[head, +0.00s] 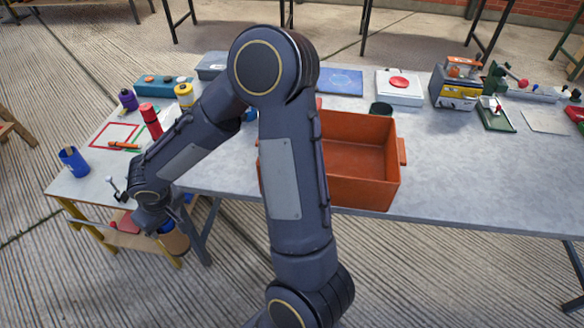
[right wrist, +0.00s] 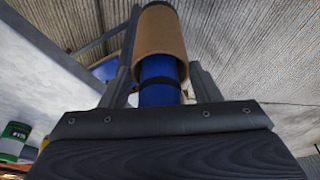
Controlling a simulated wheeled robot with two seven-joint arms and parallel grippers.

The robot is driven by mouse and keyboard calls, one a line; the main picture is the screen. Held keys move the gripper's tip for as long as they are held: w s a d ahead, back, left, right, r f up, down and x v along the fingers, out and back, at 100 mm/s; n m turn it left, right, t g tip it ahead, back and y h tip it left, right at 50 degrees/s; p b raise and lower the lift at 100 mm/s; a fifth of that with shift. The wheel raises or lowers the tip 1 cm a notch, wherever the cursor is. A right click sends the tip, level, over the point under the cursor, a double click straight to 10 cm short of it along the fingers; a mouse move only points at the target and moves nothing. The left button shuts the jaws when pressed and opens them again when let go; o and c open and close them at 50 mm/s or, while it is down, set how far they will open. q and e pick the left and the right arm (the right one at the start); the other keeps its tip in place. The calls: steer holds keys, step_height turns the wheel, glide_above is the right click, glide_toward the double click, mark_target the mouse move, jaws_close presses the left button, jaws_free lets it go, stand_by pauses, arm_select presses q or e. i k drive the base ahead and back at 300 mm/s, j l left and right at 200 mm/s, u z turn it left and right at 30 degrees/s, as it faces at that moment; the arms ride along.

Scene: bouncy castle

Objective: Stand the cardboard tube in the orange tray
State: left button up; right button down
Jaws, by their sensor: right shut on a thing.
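The orange tray (head: 366,194) sits near the front edge of the grey table, partly hidden behind my right arm. Its visible inside is empty. My right gripper (head: 168,228) is low at the left, off the table's front edge and well away from the tray. It is shut on the cardboard tube (head: 175,243), of which little shows in the head view. In the right wrist view the tube (right wrist: 160,48) is brown with a blue, black-banded part between the fingers (right wrist: 163,88), and it points away from the palm. My left gripper is out of view.
A blue cup (head: 73,161), a red bottle (head: 150,120) and a purple bottle (head: 128,100) stand on the left table. A dark green cup (head: 381,109) is behind the tray. A white scale-like box (head: 399,88) stands farther back.

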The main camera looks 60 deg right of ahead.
mark_target(354, 173)
steer(key=k+z, duration=0.35)
steer(key=k+l+z, duration=0.15)
steer(key=z, duration=0.2)
steer(key=k+l+z, duration=0.2)
steer(key=z, duration=0.15)
